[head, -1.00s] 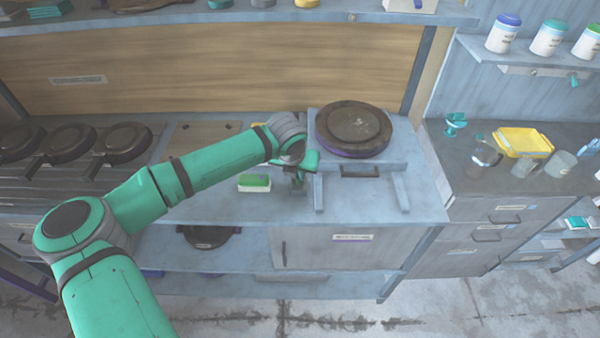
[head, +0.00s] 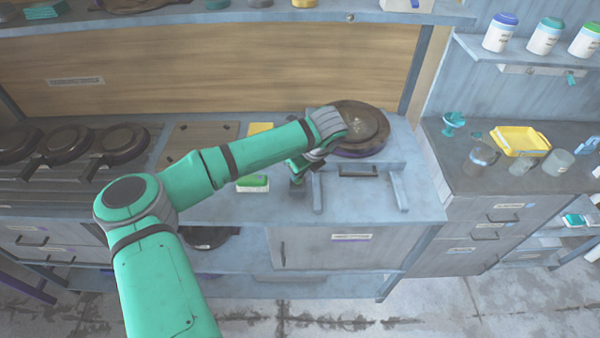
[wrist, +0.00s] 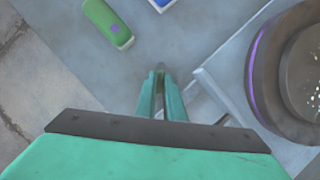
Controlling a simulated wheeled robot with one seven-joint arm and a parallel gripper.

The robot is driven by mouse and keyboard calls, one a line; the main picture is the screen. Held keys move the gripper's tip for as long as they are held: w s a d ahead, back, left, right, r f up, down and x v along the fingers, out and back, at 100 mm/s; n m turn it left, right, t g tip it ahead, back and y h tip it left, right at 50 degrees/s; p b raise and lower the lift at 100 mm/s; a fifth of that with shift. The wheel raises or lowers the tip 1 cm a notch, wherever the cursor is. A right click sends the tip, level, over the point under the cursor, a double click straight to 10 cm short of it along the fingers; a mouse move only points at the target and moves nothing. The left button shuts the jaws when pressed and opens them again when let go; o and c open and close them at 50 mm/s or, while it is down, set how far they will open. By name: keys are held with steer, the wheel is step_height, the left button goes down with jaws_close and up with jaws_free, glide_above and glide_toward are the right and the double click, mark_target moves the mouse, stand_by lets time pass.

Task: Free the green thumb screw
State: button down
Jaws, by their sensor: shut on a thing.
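My gripper (head: 297,177) is low over the counter, just left of the plate press (head: 360,168). In the wrist view its fingers (wrist: 161,88) are close together on a small greyish piece (wrist: 161,67) at their tips. The fingers hide most of that piece, and I cannot tell its full shape. No green thumb screw shows clearly; I cannot tell whether the held piece is part of it. The dark round plate (head: 362,130) lies on the press, partly behind my wrist. It also shows at the right of the wrist view (wrist: 295,75).
A green-topped block (head: 253,183) lies on the counter left of my gripper. A rail (head: 318,192) of the press stands close on the right. Dark round pans (head: 120,142) are at the left. A yellow tray (head: 520,141) and a teal knobbed thing (head: 453,122) are on the right counter.

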steer(key=n, duration=0.1)
steer(key=n+g, duration=0.1)
steer(key=n, duration=0.1)
steer(key=n+y, duration=0.1)
steer(key=shift+d+n+g, duration=0.25)
steer(key=shift+n+g, duration=0.05)
steer(key=shift+w+d+n+g, duration=0.15)
steer(key=shift+n+g, duration=0.35)
steer(key=shift+n, duration=0.7)
steer(key=shift+w+n, duration=0.1)
steer(key=shift+n, duration=0.3)
steer(key=shift+d+n+g, duration=0.25)
steer(key=shift+n+g, duration=0.05)
steer(key=shift+n, duration=0.2)
steer(key=shift+a+n, duration=0.15)
steer(key=shift+n, duration=0.25)
steer(key=shift+a+n+y, duration=0.3)
steer(key=shift+a, duration=0.25)
steer(key=c, duration=1.9)
jaws_free()
steer(key=shift+o, duration=0.2)
steer(key=shift+d, duration=0.2)
